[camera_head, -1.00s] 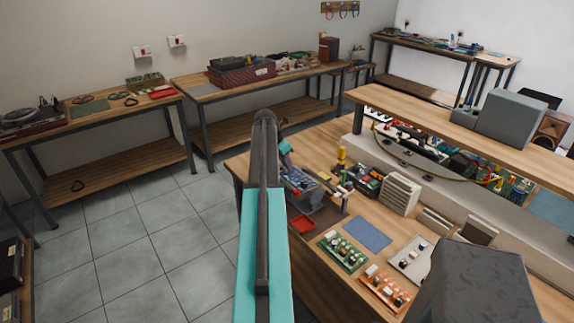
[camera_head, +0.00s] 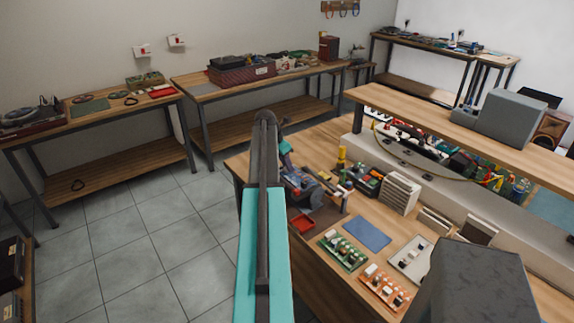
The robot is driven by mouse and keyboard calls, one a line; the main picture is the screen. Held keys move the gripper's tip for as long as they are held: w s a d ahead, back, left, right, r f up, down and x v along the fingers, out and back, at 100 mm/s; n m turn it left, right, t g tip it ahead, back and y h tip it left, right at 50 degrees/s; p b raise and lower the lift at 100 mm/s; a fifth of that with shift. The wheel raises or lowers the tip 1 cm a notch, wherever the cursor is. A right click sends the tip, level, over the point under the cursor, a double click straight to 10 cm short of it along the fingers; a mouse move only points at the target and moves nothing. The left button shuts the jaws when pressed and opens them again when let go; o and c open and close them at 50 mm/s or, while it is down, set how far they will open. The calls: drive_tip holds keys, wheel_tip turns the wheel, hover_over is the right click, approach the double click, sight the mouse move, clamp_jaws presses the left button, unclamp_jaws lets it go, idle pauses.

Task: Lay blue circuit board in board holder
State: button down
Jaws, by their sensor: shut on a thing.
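My gripper (camera_head: 309,192) is small and dark at the far end of my teal arm, over the left part of the workbench. It is shut on the blue circuit board, of which only a small bluish part (camera_head: 298,181) shows beside the dark fingers. The board holder seems to be the grey fixture (camera_head: 328,203) just below and right of the gripper. Its details are too small to make out. I cannot tell whether the board touches it. My arm hides part of the bench to the left.
A yellow bottle (camera_head: 342,158) and a ribbed white box (camera_head: 400,192) stand behind.

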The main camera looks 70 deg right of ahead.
drive_tip(key=c, duration=1.3)
unclamp_jaws()
drive_tip(key=shift+o, duration=0.2)
drive_tip(key=shift+r, duration=0.1)
drive_tip(key=shift+r+p, duration=2.05)
drive_tip(key=shift+r, duration=0.85)
